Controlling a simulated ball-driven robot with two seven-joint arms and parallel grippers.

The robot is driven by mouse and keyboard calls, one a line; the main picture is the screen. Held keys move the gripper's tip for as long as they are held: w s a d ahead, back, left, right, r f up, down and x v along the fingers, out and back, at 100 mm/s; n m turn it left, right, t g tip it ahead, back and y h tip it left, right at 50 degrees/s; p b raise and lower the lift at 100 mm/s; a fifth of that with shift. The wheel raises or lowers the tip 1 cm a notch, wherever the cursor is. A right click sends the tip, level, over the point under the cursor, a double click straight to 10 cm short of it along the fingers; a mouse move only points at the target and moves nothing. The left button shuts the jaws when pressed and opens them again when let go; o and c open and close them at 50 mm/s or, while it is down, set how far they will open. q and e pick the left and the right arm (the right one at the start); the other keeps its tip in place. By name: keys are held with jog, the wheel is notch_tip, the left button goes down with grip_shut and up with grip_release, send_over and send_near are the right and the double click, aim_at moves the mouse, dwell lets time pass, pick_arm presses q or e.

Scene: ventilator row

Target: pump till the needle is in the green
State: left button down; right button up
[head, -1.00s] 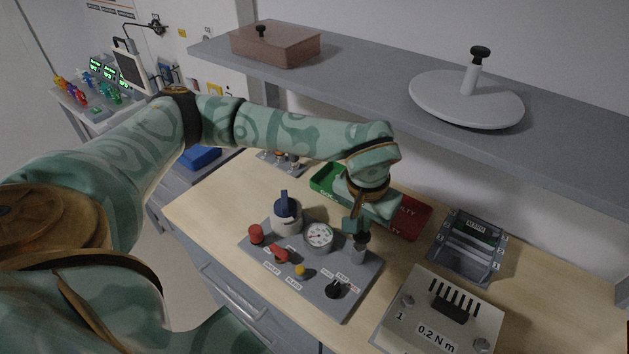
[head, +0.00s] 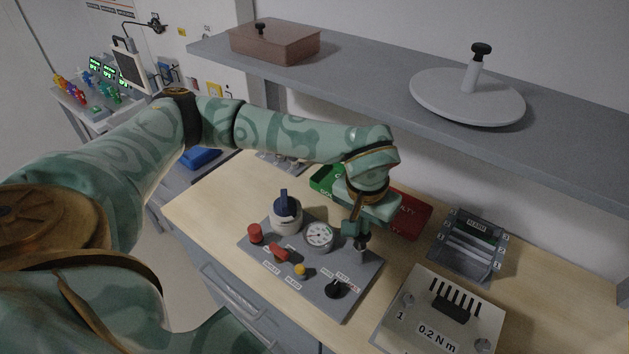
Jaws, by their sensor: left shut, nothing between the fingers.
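A grey panel (head: 318,272) lies on the wooden bench and carries a round white gauge (head: 319,236). The gauge's needle and any green band are too small to read. To the right of the gauge stands a short grey pump (head: 361,256) with a dark knob, partly hidden by my left gripper. My left gripper (head: 356,236) is shut and empty, pointing down at the top of the pump. It looks in contact with the knob, but I cannot tell for certain. My right gripper is out of view.
The panel also holds a red knob (head: 255,233), a red lever (head: 280,254), a yellow button (head: 300,270), a black switch (head: 337,289) and a blue-handled valve (head: 286,211). Green and red trays (head: 410,218) lie behind. A shelf (head: 400,95) hangs above.

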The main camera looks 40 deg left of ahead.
pick_arm(q)
jog(key=shift+f, duration=0.35)
jog(key=shift+f+b, duration=0.6)
jog(key=shift+f, duration=0.65)
jog(key=shift+r+p, duration=1.25)
jog(key=shift+r, duration=0.25)
jog(key=shift+f, duration=0.15)
jog(key=shift+f+b, duration=0.65)
jog(key=shift+f, duration=0.7)
jog(key=shift+r+p, duration=1.25)
jog(key=shift+r, duration=0.25)
jog(key=shift+f, duration=0.2)
